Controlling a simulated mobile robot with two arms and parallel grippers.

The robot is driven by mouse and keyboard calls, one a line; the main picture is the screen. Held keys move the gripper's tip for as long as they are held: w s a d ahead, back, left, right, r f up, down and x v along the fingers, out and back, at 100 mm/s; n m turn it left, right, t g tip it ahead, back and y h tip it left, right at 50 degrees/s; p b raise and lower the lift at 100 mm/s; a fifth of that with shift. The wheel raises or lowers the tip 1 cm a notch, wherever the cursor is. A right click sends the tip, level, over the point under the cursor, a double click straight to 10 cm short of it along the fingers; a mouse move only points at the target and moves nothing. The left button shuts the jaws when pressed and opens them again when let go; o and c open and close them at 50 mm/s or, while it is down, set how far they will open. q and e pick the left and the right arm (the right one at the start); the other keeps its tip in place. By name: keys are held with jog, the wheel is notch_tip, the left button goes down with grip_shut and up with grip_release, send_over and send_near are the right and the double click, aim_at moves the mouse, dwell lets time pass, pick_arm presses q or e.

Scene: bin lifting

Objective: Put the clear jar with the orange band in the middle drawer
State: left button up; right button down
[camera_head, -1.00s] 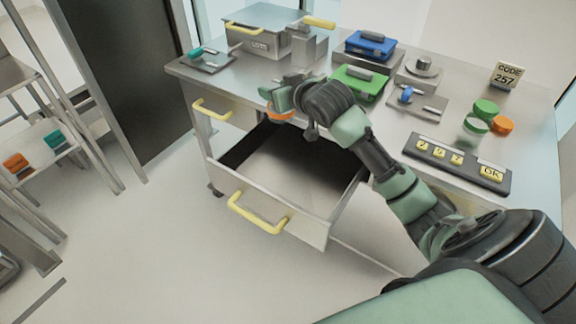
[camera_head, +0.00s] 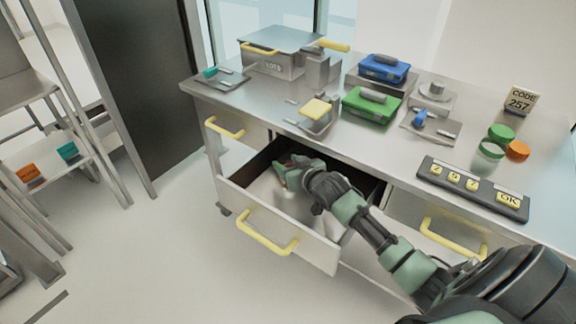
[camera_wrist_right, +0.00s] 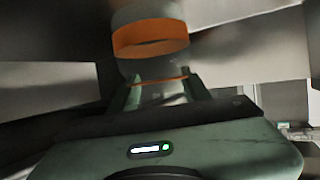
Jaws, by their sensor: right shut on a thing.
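The clear jar with the orange band (camera_wrist_right: 150,38) shows at the top of the right wrist view, between the fingertips of my right gripper (camera_wrist_right: 161,88). My right gripper (camera_head: 284,176) is shut on it and is down inside the open middle drawer, below the tabletop. In the head view the jar is mostly hidden by the gripper. I cannot tell whether it touches the drawer floor. The middle drawer (camera_head: 300,236) is pulled out, with a yellow handle on its front. My left gripper is not in view.
The left drawer (camera_head: 232,112) and the right drawer handle (camera_head: 455,236) flank it. On the table (camera_head: 340,140) are a metal bin (camera_head: 275,58), blue case (camera_head: 384,69), green case (camera_head: 371,106), green and orange lids (camera_head: 517,150), keypad (camera_head: 470,186) and code sign (camera_head: 521,99). A shelf rack stands left.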

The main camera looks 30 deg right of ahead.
jog(key=shift+f, duration=0.25)
jog(key=c, duration=0.7)
grip_release()
jog(key=shift+o, duration=0.2)
jog(key=v, duration=0.7)
jog(key=shift+s+r, duration=0.15)
jog(key=shift+s, duration=0.1)
jog(key=shift+p, duration=0.3)
